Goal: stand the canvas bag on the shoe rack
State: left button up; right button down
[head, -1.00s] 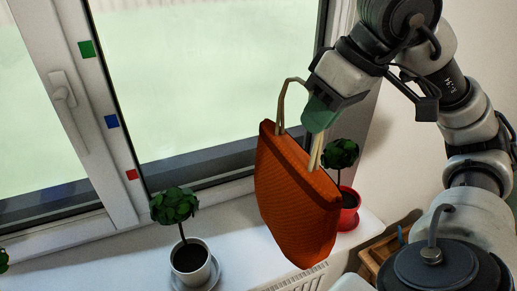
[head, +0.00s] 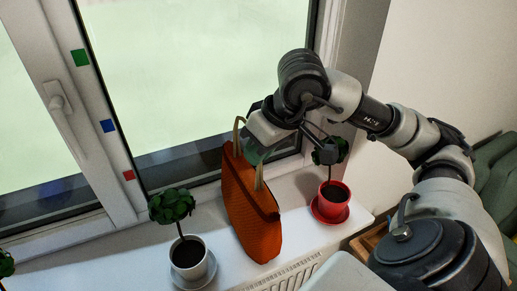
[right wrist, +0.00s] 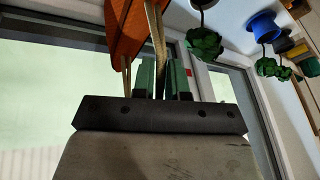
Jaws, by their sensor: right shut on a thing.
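The orange canvas bag (head: 252,208) with beige handles is upright, slightly tilted, at the windowsill between two potted plants. I cannot tell whether its bottom touches the sill. My right gripper (head: 254,152) is above it, shut on a handle. In the right wrist view the green fingers (right wrist: 162,80) close around the beige strap, and the bag (right wrist: 124,28) shows beyond them. No shoe rack can be made out for sure; a wooden piece (head: 368,240) shows partly behind my arm at the lower right. My left gripper is out of view.
A plant in a white pot (head: 188,260) stands left of the bag, and one in a red pot (head: 332,199) stands right of it. The window is behind, the radiator (head: 290,277) below the sill (head: 100,262). A green sofa-like piece (head: 497,165) is at far right.

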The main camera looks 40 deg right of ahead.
jog(key=shift+f, duration=0.1)
jog(key=shift+f, duration=0.1)
jog(key=c, duration=1.1)
grip_release()
jog(key=shift+c, duration=0.2)
